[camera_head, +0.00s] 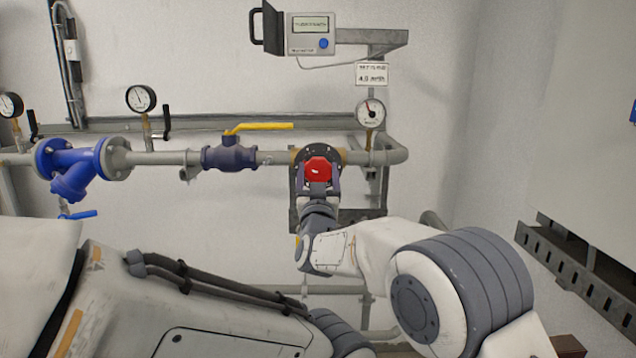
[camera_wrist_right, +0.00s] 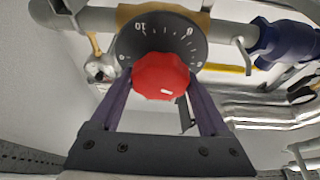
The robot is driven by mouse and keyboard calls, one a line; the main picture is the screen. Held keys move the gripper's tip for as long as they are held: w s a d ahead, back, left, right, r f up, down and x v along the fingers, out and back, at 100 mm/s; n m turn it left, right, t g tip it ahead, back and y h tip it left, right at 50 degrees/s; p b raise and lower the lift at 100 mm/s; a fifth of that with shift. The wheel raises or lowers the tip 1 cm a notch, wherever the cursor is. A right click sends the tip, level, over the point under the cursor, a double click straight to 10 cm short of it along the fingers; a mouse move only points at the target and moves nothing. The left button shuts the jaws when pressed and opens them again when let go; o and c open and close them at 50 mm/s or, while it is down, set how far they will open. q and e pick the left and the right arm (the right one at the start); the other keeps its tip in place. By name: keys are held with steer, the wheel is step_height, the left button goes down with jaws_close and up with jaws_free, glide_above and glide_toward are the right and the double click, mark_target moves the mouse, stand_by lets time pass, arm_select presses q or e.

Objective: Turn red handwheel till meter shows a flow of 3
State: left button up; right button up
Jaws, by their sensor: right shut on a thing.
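The red handwheel (camera_head: 318,168) sits on the pipe at the centre of the head view, in front of a dark round dial plate (camera_wrist_right: 185,35) with white marks and a "10". My right gripper (camera_head: 319,182) is shut on the handwheel, one purple-grey finger on each side; the wrist view shows the handwheel (camera_wrist_right: 160,75) between the fingers. A grey meter box (camera_head: 310,34) with a small screen and a blue button hangs above; its text is too small to read. My left gripper is out of view.
A dark blue valve (camera_head: 230,156) with a yellow lever (camera_head: 260,127) stands left of the handwheel on the same pipe. A blue strainer (camera_head: 75,163) and two pressure gauges are farther left. A perforated metal rail (camera_head: 570,268) is at the right.

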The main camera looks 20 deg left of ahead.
steer(key=m+h+b, duration=0.2)
steer(key=m, duration=0.1)
steer(key=shift+a+f+m, duration=0.1)
steer(key=shift+f+m, duration=0.1)
steer(key=shift+m, duration=0.1)
steer(key=shift+r+m+h+b, duration=0.15)
steer(key=shift+m+h+b, duration=0.65)
steer(key=shift+m, duration=1.2)
steer(key=shift+m+h, duration=0.3)
steer(key=o, duration=1.2)
steer(key=b+v, duration=0.3)
steer(key=v, duration=0.7)
steer(key=shift+s+b, duration=0.25)
steer(key=shift+b, duration=0.05)
